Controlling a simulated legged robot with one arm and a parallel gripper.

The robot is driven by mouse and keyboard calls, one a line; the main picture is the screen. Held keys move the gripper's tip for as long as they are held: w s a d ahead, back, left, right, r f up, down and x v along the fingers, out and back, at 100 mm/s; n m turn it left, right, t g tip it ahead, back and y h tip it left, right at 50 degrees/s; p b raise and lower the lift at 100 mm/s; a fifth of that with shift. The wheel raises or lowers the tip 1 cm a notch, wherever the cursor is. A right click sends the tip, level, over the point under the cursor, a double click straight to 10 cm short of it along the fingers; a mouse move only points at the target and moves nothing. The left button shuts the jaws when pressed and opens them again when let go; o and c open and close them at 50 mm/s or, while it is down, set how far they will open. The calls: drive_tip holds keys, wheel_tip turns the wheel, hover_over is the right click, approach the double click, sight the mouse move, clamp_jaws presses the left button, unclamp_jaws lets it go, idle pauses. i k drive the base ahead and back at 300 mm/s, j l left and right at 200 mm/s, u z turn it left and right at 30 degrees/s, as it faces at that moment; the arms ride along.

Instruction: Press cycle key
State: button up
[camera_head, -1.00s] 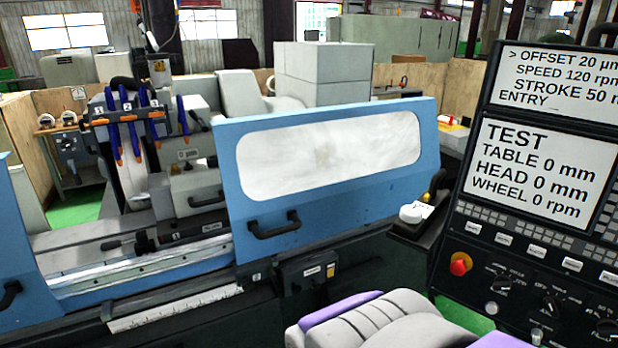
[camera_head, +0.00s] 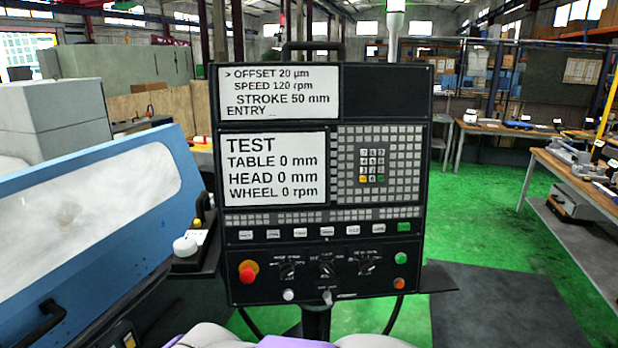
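The black control panel (camera_head: 322,185) stands upright in the middle of the view and faces me. Below its screens is a row of white labelled keys (camera_head: 300,233); their labels are too small to read, so I cannot tell which is the cycle key. A keypad (camera_head: 371,165) sits in the grid at the upper right. A red emergency knob (camera_head: 248,272), several dark rotary switches (camera_head: 327,265), an orange-red button (camera_head: 401,257) and a green button (camera_head: 400,284) are on the lower part. The screen (camera_head: 276,170) reads TEST, with wheel 0 rpm. My gripper is not in view.
The blue grinder door (camera_head: 100,185) stands close on the left, with a dark handle (camera_head: 40,322). A ledge with a white round knob (camera_head: 185,246) lies between door and panel. Green floor (camera_head: 480,240) is open on the right, before workbenches (camera_head: 580,180).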

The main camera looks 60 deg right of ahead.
sight(400, 227)
drive_tip(key=z, duration=2.05)
